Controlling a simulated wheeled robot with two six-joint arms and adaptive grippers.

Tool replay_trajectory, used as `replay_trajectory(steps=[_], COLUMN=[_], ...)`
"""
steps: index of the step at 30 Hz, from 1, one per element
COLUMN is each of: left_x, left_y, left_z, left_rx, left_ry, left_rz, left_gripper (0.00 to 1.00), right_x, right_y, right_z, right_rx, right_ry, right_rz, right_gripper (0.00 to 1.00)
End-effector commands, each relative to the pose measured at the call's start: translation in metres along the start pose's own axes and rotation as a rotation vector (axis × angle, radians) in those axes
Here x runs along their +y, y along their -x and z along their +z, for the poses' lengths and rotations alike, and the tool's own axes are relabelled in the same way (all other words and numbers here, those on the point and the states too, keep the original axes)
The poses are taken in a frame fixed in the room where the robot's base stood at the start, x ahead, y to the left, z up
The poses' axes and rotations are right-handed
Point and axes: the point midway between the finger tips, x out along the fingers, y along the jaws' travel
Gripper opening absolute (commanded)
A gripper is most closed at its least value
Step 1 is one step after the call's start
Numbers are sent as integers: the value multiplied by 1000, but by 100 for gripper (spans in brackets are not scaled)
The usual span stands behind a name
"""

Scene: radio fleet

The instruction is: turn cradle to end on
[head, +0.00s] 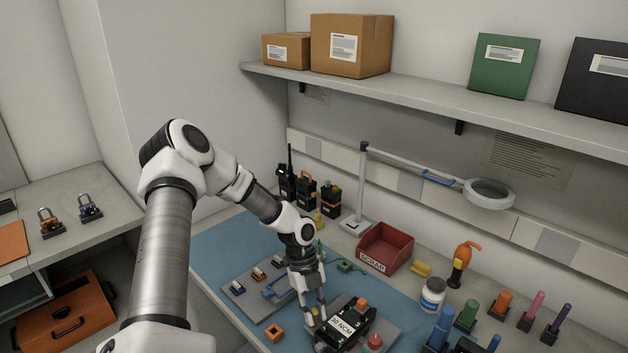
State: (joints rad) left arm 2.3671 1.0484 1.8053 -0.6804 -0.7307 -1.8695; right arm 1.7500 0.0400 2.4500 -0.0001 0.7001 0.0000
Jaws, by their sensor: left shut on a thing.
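A black block-like unit labelled "20 NCM" (345,327) lies on a grey plate at the front of the blue mat. I cannot tell for sure whether it is the cradle. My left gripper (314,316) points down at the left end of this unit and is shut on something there. The fingertips partly hide what they hold; a small yellow part shows between them. My right gripper is not in view.
A grey board (250,292) with small coloured parts and a blue handle lies left of the gripper. A red scrap bin (385,247), a magnifier lamp (488,194), a white jar (432,295) and several coloured holders stand behind and right. Radios (307,192) stand at the back.

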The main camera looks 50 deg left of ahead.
Motion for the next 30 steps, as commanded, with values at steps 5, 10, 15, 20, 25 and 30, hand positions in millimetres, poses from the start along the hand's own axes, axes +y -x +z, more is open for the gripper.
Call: replay_trajectory(steps=[5,10,15,20,25,30], left_x=[0,0,0,0,-2,-2], left_y=[-1,-1,0,1,23,67], left_z=[0,0,0,0,0,-1], left_rx=[1,1,1,1,2,2], left_ry=[0,0,0,0,-1,-1], left_rz=[0,0,0,-1,-8,-9], left_gripper=[0,46,47,47,47,47], right_x=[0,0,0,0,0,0], right_y=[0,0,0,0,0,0], right_z=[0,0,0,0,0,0], right_rx=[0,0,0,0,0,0], right_ry=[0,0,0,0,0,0], right_rz=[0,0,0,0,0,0], right_gripper=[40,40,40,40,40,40])
